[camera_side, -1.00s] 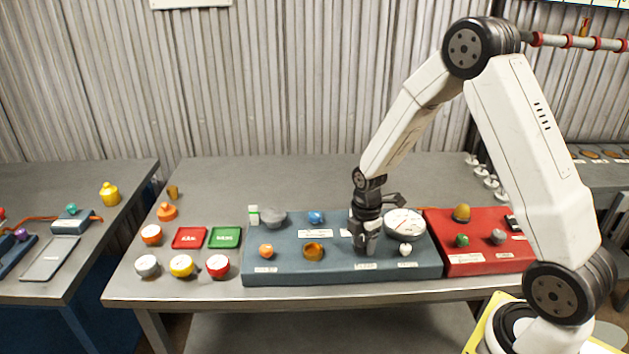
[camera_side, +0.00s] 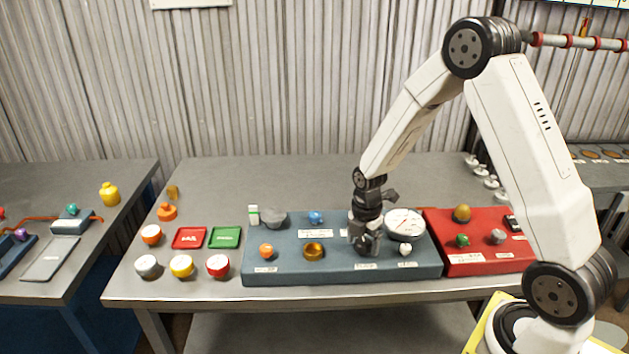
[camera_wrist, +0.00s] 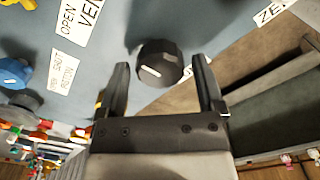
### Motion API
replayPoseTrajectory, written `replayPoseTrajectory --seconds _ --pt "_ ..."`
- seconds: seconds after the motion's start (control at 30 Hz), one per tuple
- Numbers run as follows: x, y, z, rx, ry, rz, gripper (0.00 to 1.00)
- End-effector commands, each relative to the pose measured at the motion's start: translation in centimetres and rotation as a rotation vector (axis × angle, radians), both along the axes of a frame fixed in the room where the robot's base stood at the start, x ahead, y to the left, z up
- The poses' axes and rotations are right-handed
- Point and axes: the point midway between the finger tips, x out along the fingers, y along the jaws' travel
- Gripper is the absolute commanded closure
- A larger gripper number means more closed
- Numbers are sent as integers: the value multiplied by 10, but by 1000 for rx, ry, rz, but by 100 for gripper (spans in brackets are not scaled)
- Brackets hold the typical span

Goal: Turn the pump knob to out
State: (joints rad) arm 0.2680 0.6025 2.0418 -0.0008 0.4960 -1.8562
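A black knob (camera_wrist: 160,62) with a white pointer line shows in the wrist view on the blue-grey panel (camera_wrist: 105,25). It lies between and slightly beyond the two fingertips of my gripper (camera_wrist: 161,68). The fingers are apart, with a visible gap on both sides of the knob.
A round white gauge (camera_side: 405,224) stands close to the right of my gripper. A small white knob (camera_side: 405,250) sits in front of it. A brass knob (camera_side: 314,251) and an orange knob (camera_side: 266,251) are to the left. A red panel (camera_side: 480,262) adjoins on the right.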

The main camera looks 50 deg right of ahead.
Motion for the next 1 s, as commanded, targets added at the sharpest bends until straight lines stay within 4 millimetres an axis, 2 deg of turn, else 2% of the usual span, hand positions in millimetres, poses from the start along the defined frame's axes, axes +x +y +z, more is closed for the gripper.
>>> replayPoseTrajectory --seconds 0.53,0.77,1.0 --pt "0 0 6 0 0 -3 4" --pt "0 0 26 0 -2 -3 4" --pt "0 0 54 -1 -3 -2 4"
